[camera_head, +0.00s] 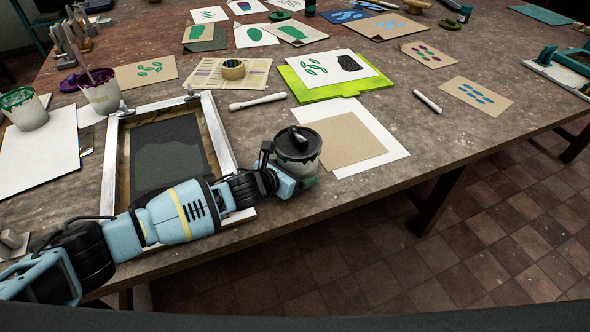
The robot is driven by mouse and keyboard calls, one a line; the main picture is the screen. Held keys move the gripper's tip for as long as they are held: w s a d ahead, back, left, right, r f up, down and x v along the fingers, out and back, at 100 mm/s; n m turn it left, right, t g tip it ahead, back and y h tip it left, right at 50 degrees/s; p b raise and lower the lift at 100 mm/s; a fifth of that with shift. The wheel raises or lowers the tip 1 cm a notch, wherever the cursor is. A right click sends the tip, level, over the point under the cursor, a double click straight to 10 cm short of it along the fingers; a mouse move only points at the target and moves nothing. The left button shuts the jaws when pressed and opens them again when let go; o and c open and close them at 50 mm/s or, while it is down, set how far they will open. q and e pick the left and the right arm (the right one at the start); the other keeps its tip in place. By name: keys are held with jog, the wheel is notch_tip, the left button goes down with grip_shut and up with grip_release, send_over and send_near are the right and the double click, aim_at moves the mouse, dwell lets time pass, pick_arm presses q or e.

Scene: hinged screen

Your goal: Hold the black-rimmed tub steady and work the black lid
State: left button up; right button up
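The black-rimmed tub (297,168) stands upright near the front edge of the table, pale with dark green smears on its side. The black lid (297,141) sits on top of it with a raised grip in the middle. My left gripper (288,167) comes in from the left with its fingers around the tub's side, below the lid, and looks closed on it. Part of the tub's lower left side is hidden behind the gripper. My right gripper is not in view.
A hinged screen frame (222,138) lies left of the tub, under my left arm. Brown card on white paper (368,137) lies just right. Paint pots (102,97) stand at the left. Bare tabletop (440,140) is free further right.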

pick_arm(q)
jog(key=shift+c, duration=1.1)
jog(key=o, duration=0.4)
jog(key=c, duration=0.6)
jog(key=shift+s+a+r+m+g+h, duration=0.1)
jog(key=shift+s+a+m+g+h, duration=0.2)
jog(key=shift+s+a+m, duration=0.15)
jog(key=shift+c, duration=0.2)
jog(key=shift+f, duration=0.2)
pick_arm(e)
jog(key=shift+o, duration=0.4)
